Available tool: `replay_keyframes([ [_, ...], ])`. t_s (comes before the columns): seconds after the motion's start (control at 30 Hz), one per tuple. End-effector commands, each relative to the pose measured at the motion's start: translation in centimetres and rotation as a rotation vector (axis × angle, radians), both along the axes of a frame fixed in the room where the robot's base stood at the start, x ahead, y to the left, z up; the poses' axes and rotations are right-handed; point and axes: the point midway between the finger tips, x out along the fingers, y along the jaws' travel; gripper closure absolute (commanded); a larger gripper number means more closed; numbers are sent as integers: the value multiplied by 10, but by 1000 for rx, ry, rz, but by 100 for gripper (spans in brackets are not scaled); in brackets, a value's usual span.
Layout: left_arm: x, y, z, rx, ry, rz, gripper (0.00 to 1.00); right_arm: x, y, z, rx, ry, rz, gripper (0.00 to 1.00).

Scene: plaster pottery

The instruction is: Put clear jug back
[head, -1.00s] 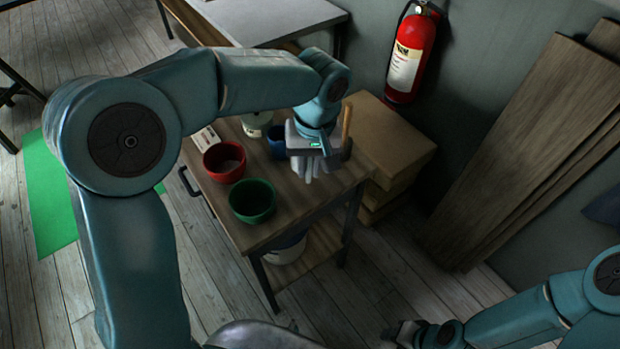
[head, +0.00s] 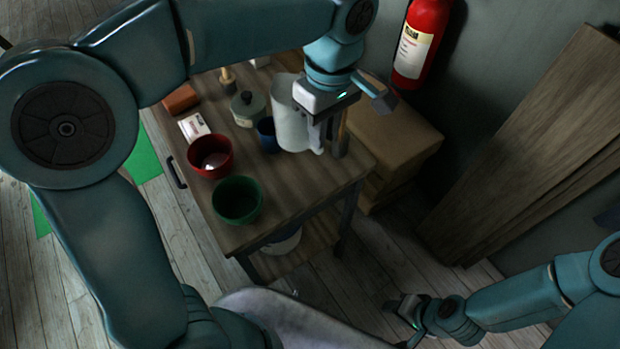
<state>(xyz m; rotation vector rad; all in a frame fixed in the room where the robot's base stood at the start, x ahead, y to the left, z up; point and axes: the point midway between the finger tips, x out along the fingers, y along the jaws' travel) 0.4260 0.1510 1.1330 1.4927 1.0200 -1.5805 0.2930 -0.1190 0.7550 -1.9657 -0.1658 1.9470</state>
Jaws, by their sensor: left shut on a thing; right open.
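The clear jug (head: 290,118) is a tall, pale, see-through vessel at the back right of the wooden cart top (head: 300,185). It looks upright. My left gripper (head: 322,132) comes down at its right side and is shut on it. The fingers hide part of that side, and I cannot tell whether the jug's base touches the cart top. My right gripper (head: 405,318) is open and empty at the lower right, over the floor and away from the cart.
A red bowl (head: 211,157), green bowl (head: 238,201), blue cup (head: 267,136), lidded pot (head: 247,108), white box (head: 193,127) and orange-brown block (head: 180,99) stand left of the jug. Cardboard boxes (head: 395,135) are right. The cart's front right corner is clear.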

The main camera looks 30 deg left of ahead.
Motion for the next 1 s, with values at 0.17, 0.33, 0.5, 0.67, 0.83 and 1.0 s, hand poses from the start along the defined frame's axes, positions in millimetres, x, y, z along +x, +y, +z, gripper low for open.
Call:
replay_keyframes([
  [0.17,-4,2,-50,3,6,-1,100,0,0,-1,0,1,0,57],
  [0.33,-4,2,-97,2,8,-1,100,0,0,1,0,1,0,57],
  [0.5,-2,2,-130,0,3,-3,100,0,0,3,0,1,0,57],
  [0.67,0,2,-144,1,2,-1,100,0,0,4,0,1,0,57],
  [0.83,1,2,-170,2,4,-2,100,0,0,6,0,0,0,57],
  [1.0,2,2,-183,0,0,-1,100,0,0,6,0,0,0,57],
])
